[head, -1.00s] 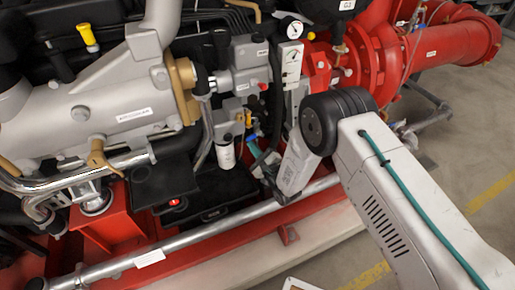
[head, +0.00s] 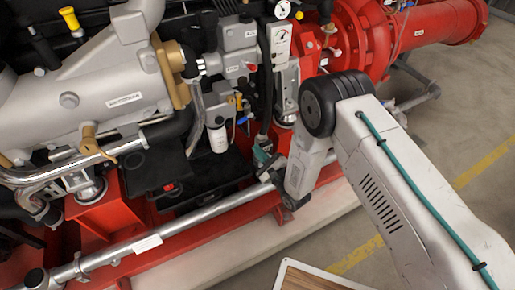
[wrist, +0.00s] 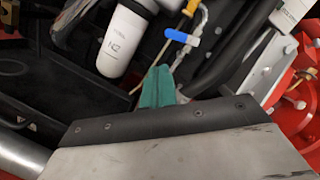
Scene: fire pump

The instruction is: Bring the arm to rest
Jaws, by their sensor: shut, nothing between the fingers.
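My gripper (head: 263,155) is in front of the engine's lower middle in the head view, small and partly hidden by my wrist. Its teal fingers also show in the wrist view (wrist: 157,87), shut together with nothing between them. My arm is bent and reaches in from the right. In the head view, the white filter cylinder (head: 218,138) hangs left of the gripper. In the wrist view, the filter (wrist: 124,42) is up and left of the fingers, and a blue valve handle (wrist: 181,36) is just above them. I cannot tell the exact gap to the machine.
A silver pipe (head: 190,216) runs along the red base frame below the gripper. A large red pipe (head: 430,28) is at upper right. A white-edged board (head: 300,279) is at the bottom. Open floor (head: 455,130) lies to the right.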

